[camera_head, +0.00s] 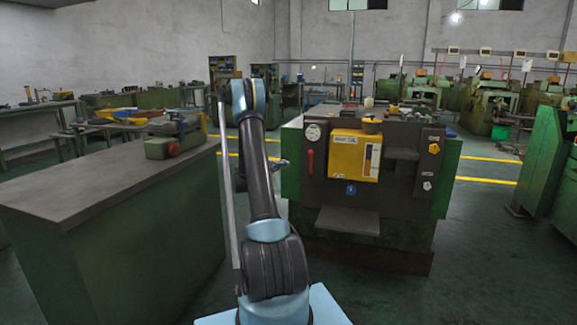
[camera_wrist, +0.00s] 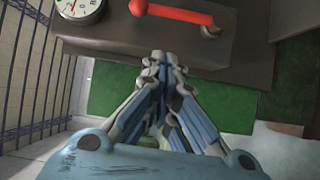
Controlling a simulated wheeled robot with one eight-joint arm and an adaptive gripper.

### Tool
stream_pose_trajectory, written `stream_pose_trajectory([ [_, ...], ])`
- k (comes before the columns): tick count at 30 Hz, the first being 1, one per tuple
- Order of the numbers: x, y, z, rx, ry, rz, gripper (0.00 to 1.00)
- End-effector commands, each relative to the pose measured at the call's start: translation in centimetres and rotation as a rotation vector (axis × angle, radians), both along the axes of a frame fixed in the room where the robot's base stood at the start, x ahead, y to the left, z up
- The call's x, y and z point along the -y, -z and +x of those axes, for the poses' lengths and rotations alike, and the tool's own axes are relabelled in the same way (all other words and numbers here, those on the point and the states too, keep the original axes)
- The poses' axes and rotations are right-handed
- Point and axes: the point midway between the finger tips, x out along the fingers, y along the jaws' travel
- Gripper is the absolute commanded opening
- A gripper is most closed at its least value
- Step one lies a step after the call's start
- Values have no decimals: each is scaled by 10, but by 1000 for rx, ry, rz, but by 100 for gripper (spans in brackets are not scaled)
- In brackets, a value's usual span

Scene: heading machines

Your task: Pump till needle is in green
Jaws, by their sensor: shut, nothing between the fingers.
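The machine (camera_head: 402,175) stands ahead of me with a round white gauge (camera_head: 312,133) at the upper left of its dark front. The gauge shows in part at the top left of the wrist view (camera_wrist: 80,8); its needle is too small to read. A red lever (camera_head: 311,161) hangs below the gauge in the head view. In the wrist view the red lever (camera_wrist: 180,13) lies across the top, beyond my fingertips and apart from them. My gripper (camera_wrist: 163,58) is shut and empty. In the head view my gripper (camera_head: 283,163) is small, left of the machine front.
A yellow box (camera_head: 354,157) and a blue knob (camera_head: 351,190) are on the machine front, with a shelf (camera_head: 348,221) below. A long green bench (camera_head: 110,200) stands at left with a green vise (camera_head: 172,140). More green machines stand at right. The floor between bench and machine is open.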

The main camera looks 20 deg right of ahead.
Motion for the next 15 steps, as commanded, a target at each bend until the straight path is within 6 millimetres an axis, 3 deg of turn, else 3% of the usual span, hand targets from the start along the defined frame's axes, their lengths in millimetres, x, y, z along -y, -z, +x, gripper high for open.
stream_pose_trajectory([
  [2,-7,0,-2,0,-2,0,0],
  [6,-12,0,-4,25,-2,8,32],
  [7,-13,0,-5,44,-1,13,35],
  [15,-17,-4,-20,436,4,129,35],
])
